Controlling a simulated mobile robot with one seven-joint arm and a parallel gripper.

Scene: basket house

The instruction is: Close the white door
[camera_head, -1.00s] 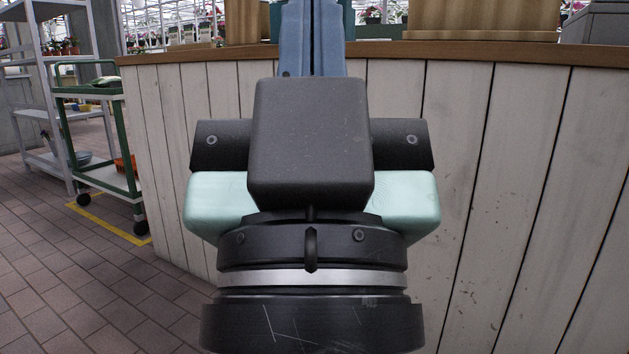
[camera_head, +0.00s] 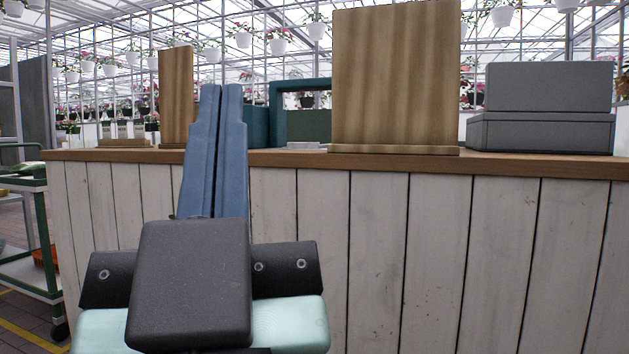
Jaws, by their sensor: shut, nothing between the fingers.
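My gripper (camera_head: 216,105) is in the left-middle of the view. Its long blue fingers are pressed together and point upward, with nothing between them. The dark wrist body and pale green sides lie below. The fingertips overlap the counter top in the picture; I cannot tell whether they touch anything. No white door can be made out. The white surface in view is the planked front of a counter (camera_head: 380,250), where I see no handle or hinge.
On the counter top (camera_head: 540,165) stand a large wooden board (camera_head: 395,75), a narrower wooden board (camera_head: 176,95), a teal frame (camera_head: 275,115) and grey boxes (camera_head: 545,130). A green cart (camera_head: 40,225) stands at the left. Hanging pots and greenhouse windows are behind.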

